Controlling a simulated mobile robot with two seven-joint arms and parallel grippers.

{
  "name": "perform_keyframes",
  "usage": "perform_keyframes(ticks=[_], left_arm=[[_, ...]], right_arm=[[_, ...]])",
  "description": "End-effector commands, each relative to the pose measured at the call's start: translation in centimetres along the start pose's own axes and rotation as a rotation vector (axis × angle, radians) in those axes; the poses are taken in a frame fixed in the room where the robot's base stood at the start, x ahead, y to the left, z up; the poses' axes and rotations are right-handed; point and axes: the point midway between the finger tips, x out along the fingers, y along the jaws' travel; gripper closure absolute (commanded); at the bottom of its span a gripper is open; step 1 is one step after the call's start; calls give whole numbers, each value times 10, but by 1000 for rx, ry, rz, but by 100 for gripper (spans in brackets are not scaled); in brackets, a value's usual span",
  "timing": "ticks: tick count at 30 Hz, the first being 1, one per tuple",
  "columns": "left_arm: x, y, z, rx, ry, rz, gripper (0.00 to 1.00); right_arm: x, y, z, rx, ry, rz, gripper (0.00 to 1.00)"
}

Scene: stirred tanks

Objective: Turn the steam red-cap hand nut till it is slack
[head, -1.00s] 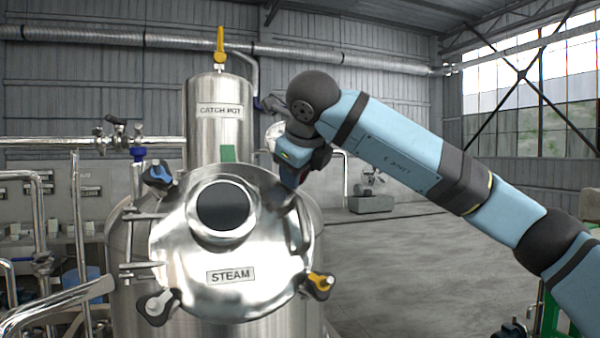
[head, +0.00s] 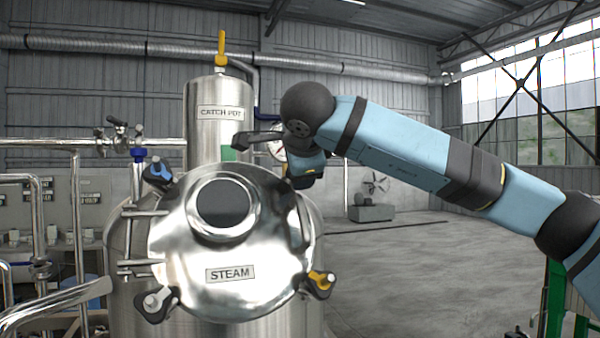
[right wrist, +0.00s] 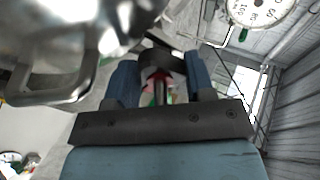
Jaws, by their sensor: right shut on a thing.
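The steam lid (head: 222,278) is a polished round cover with a STEAM label and a dark round sight glass. My right gripper (right wrist: 162,68) is shut on the red-cap hand nut (right wrist: 157,76); a bit of red and a metal stud show between the blue fingers, with a black wing beyond. In the head view my right wrist covers the lid's upper right rim and hides this nut. The blue-cap nut (head: 158,174) is at upper left, the pale-cap nut (head: 156,303) at lower left, the yellow-cap nut (head: 320,283) at lower right. My left gripper is out of view.
The catch pot (head: 212,130) with a yellow-handled valve (head: 221,47) stands behind the lid. A dial gauge (right wrist: 258,10) is close to my right gripper. Pipes (head: 60,304) run at the left.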

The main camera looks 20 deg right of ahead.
Motion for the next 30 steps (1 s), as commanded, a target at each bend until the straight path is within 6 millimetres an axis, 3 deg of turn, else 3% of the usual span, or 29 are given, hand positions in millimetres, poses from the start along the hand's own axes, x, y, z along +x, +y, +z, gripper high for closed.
perform_keyframes(ticks=[13, 30], left_arm=[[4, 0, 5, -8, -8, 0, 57], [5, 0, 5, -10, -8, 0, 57]], right_arm=[[0, 1, 1, -268, -1, -61, 74], [0, 1, 1, -329, -2, -74, 74]])
